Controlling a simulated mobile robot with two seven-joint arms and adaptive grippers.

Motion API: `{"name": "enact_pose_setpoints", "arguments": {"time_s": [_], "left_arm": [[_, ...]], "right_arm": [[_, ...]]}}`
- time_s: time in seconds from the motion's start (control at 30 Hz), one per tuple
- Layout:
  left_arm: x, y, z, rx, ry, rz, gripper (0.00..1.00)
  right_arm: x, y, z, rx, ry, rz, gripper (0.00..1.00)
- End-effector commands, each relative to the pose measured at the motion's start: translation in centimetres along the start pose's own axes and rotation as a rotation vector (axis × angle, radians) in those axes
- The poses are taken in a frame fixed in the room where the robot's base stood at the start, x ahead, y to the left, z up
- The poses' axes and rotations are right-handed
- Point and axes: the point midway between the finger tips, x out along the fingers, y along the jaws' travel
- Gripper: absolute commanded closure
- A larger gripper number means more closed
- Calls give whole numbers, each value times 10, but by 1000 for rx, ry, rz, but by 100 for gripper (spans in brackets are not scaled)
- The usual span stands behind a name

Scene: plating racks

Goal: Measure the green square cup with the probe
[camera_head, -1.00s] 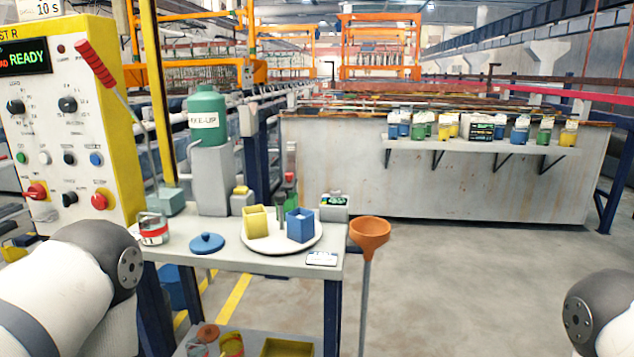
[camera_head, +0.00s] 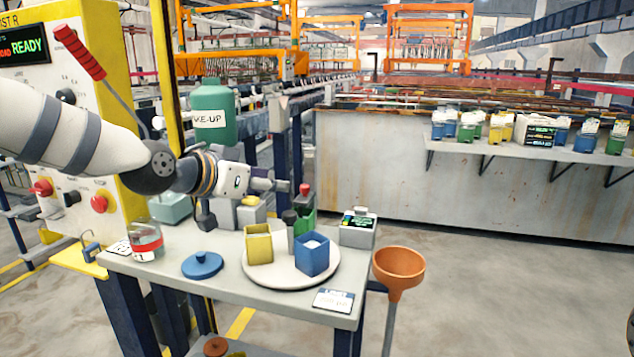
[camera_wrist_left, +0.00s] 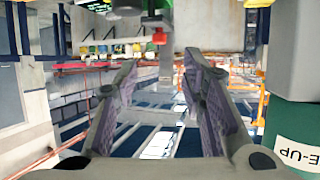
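A meter (camera_head: 358,228) with a lit display stands at the table's back right. My right gripper is out of view.
A round white plate (camera_head: 290,286) holds a yellow square cup (camera_head: 259,247) and a blue square cup (camera_head: 312,258). A blue lid (camera_head: 202,264), a red-banded beaker (camera_head: 146,240) and a card (camera_head: 333,300) lie nearby. An orange funnel (camera_head: 398,270) stands right of the table. The green tank (camera_head: 213,105) is behind my arm.

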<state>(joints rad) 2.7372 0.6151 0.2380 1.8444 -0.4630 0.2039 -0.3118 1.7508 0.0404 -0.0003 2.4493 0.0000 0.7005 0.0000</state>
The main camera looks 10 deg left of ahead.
Motion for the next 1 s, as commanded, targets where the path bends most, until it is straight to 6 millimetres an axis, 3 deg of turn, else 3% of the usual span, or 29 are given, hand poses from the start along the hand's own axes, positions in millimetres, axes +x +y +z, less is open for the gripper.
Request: {"name": "enact_pose_setpoints", "arguments": {"time_s": [0.3,0.5,0.87,1.0], "left_arm": [[72,0,4,-2,-5,0,63],[112,0,9,-5,-11,1,63],[118,1,1,-2,-1,0,63],[118,1,1,-2,-1,1,92]], "right_arm": [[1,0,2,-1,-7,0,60],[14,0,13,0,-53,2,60],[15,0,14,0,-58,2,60],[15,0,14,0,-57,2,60]]}}
